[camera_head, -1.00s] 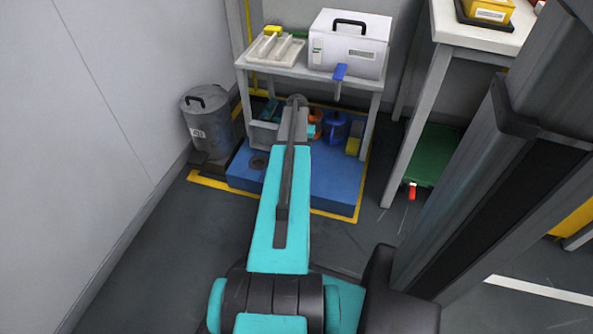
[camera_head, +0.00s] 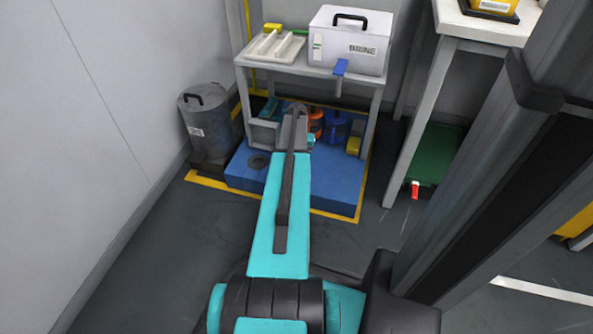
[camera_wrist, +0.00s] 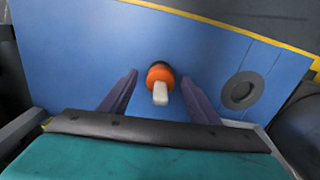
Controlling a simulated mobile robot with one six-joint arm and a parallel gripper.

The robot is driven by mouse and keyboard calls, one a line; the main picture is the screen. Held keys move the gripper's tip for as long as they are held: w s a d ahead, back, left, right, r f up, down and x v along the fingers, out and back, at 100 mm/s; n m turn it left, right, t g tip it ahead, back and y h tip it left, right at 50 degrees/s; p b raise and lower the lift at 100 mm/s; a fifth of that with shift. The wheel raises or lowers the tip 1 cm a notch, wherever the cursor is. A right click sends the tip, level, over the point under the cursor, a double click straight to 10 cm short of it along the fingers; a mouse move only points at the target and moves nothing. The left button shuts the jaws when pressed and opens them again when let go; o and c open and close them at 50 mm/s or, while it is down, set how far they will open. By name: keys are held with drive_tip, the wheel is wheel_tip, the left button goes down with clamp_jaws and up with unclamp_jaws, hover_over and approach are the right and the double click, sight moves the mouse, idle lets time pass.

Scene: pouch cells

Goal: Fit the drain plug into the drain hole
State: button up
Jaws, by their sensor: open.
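The drain plug (camera_wrist: 158,76) is orange with a pale, light-coloured grip and a dark part behind it. In the wrist view it is at the blue platform, between my two fingers. My gripper (camera_wrist: 160,75) is open, one finger on each side of the plug, with a visible gap on both sides. The drain hole (camera_wrist: 241,91) is a dark round opening with a grey ring, to the right of the plug. The hole also shows in the head view (camera_head: 258,162), left of my arm. The plug and my fingers are hidden by my arm there.
The blue platform (camera_head: 335,193) lies under a grey table (camera_head: 262,70) holding a white box marked BRINE (camera_head: 350,42) and a tray. Orange and blue containers (camera_head: 334,128) stand at the platform's back. A grey bin (camera_head: 207,124) stands left; a bench leg (camera_head: 424,120) stands right.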

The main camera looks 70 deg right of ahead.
drive_tip(key=shift+c, duration=0.2)
idle(0.3)
drive_tip(key=c, duration=1.2)
drive_tip(key=shift+o, duration=0.2)
drive_tip(key=shift+r, duration=0.2)
drive_tip(key=shift+r+p, duration=0.75)
drive_tip(key=shift+r, duration=0.1)
drive_tip(key=shift+r+p, duration=0.6)
drive_tip(key=shift+r, duration=0.3)
drive_tip(key=s+a+r+p, duration=0.1)
drive_tip(key=a+p, duration=0.4)
drive_tip(key=a, duration=1.1)
drive_tip(key=shift+s, duration=0.6)
drive_tip(key=shift+d, duration=0.1)
